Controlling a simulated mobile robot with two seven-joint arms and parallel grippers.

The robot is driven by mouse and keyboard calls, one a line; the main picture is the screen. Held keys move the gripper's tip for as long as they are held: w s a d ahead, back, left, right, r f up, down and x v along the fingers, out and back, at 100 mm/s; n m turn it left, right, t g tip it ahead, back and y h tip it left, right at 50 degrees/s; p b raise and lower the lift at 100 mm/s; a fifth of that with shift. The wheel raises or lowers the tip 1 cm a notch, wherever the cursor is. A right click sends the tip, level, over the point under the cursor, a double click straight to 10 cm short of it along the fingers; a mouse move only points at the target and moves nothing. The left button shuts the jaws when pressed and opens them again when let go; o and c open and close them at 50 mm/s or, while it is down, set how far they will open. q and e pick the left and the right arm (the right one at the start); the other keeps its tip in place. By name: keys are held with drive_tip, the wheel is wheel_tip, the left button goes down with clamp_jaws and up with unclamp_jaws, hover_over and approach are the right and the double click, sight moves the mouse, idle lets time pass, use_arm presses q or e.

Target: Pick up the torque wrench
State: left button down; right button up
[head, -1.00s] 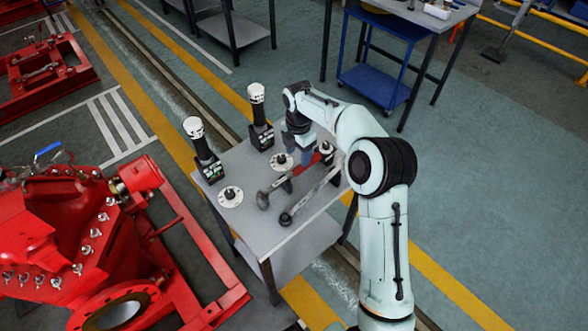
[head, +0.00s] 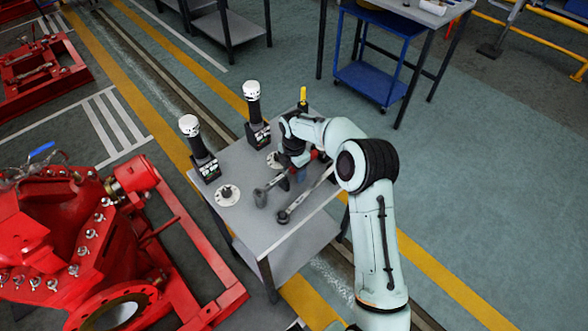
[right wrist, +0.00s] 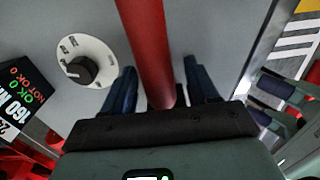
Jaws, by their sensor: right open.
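The torque wrench (head: 306,196) lies on the grey table (head: 240,165). It is a long grey bar with a dark head at the near end; its red handle (right wrist: 147,40) shows in the right wrist view. My right gripper (head: 300,174) is over the far part of the wrench, partly hidden by its own arm. In the right wrist view my right gripper (right wrist: 160,85) is open, with its two blue fingers on either side of the red handle. A gap shows on both sides of the handle. My left gripper is out of view.
A second dark tool (head: 268,189) lies left of the wrench. Two black testers with white tops (head: 200,150) (head: 256,115) stand at the back and left. A white dial (head: 227,195) lies on the table; another dial (right wrist: 84,61) is beside my gripper. A red pump (head: 70,235) stands left.

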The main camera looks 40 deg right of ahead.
clamp_jaws()
drive_tip(key=shift+r, duration=0.1)
